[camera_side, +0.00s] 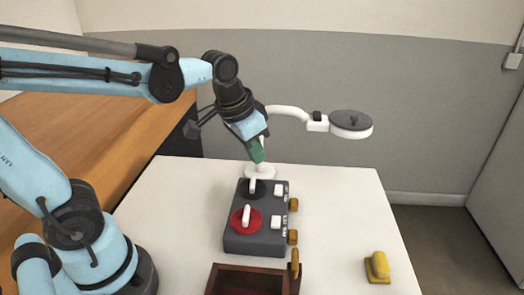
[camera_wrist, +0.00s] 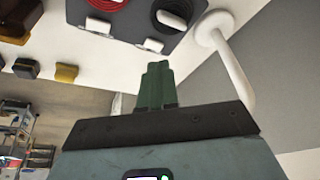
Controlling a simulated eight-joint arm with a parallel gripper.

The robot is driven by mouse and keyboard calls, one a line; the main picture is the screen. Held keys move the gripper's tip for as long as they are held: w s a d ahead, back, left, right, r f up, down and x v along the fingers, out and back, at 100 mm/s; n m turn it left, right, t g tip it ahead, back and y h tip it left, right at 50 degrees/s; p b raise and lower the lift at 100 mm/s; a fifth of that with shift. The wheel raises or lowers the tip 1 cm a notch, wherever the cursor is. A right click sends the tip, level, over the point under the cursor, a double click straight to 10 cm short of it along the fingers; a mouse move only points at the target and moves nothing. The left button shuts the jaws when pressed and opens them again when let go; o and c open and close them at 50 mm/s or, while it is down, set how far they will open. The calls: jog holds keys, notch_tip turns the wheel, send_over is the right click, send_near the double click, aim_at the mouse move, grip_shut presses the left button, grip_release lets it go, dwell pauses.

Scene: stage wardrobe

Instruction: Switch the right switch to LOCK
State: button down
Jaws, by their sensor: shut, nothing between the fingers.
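A dark grey switch box (camera_side: 258,238) lies on the white table, and its edge shows at the top of the wrist view (camera_wrist: 128,28). It carries two discs, each with a white lever. The red disc (camera_side: 236,222) is nearer in the side view and on the left in the wrist view. The black disc (camera_side: 261,184) is farther, on the right in the wrist view; its lever shows there too (camera_wrist: 172,20). White blocks sit beside the discs; their lettering is unreadable. My gripper (camera_side: 258,156) is shut and empty, its green fingers (camera_wrist: 156,75) above the box's far end, apart from the levers.
A white lamp stand (camera_side: 260,171) with a round head (camera_side: 350,124) stands just behind the box. A dark wooden tray (camera_side: 230,279) is at the front, and a yellow object (camera_side: 377,267) lies front right. The table's right side is mostly clear.

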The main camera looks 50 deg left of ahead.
jog(key=shift+s+a+f+n+t, duration=0.1)
jog(key=shift+s+f+n+t, duration=0.15)
jog(key=shift+s+t, duration=0.4)
jog(key=shift+s+a+f+n+t, duration=0.1)
jog(key=shift+s+f+n+t, duration=0.25)
jog(key=shift+s, duration=0.45)
jog(key=shift+s+a+f+n+t, duration=0.1)
jog(key=shift+s+f+t, duration=0.05)
jog(key=shift+s+t, duration=0.55)
notch_tip(320, 180, up, 6)
jog(key=m+g, duration=0.7)
jog(key=m, duration=0.2)
send_over(279, 191)
jog(key=shift+r, duration=0.15)
notch_tip(279, 191, down, 14)
jog(key=shift+r, duration=0.1)
